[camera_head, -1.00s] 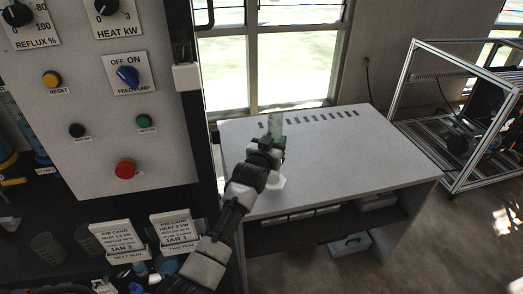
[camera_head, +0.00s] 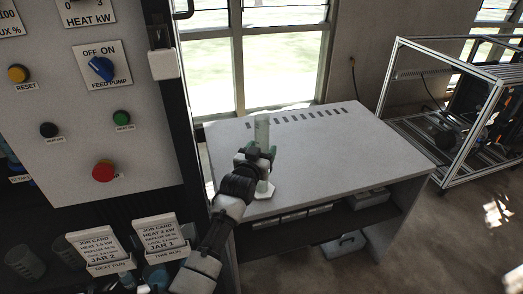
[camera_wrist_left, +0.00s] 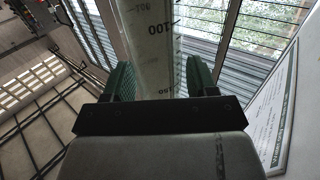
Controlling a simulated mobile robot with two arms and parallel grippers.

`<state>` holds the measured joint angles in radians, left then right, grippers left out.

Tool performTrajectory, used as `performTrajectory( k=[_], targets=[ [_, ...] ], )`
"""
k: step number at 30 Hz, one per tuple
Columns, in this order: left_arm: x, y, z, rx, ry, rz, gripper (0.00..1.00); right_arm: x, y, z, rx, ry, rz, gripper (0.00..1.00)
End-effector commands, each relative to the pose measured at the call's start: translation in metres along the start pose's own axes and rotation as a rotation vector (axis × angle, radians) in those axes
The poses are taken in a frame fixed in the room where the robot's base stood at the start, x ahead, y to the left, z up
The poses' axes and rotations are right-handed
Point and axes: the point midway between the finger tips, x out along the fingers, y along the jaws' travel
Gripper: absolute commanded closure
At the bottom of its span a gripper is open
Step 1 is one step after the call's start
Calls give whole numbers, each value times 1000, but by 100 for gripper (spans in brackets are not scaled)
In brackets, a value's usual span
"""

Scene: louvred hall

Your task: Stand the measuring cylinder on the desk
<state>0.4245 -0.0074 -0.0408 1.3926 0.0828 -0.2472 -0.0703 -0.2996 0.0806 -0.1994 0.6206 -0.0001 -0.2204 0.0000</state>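The measuring cylinder (camera_head: 262,131), clear with a pale hexagonal foot (camera_head: 264,190), stands upright on the desk (camera_head: 340,150), near its left front edge. My left gripper (camera_head: 262,152) is around the cylinder's body, one green finger on each side. The left wrist view shows the cylinder's graduated wall (camera_wrist_left: 150,45) between the fingers (camera_wrist_left: 160,80). A narrow gap shows at the right finger; the left finger overlaps the cylinder's edge. The fingers look open. My wrist hides the lower tube in the head view. My right gripper is not in view.
The control panel (camera_head: 75,150) with knobs and buttons stands close on the left, with job cards (camera_head: 160,237) below it. The desk's middle and right are clear. A metal-framed rig (camera_head: 450,110) is beyond it on the right. Windows are behind.

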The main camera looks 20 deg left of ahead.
Motion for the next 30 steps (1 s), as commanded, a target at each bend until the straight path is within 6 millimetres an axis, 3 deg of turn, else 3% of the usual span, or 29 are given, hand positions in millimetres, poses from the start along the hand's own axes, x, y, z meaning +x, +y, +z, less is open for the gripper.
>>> performTrajectory(
  k=[13, 30],
  targets=[
    [-7, 0, -3, 0, 1, 0, 36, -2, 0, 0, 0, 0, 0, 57],
    [-108, 0, -3, 0, 0, -1, 36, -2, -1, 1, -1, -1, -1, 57]
  ],
)
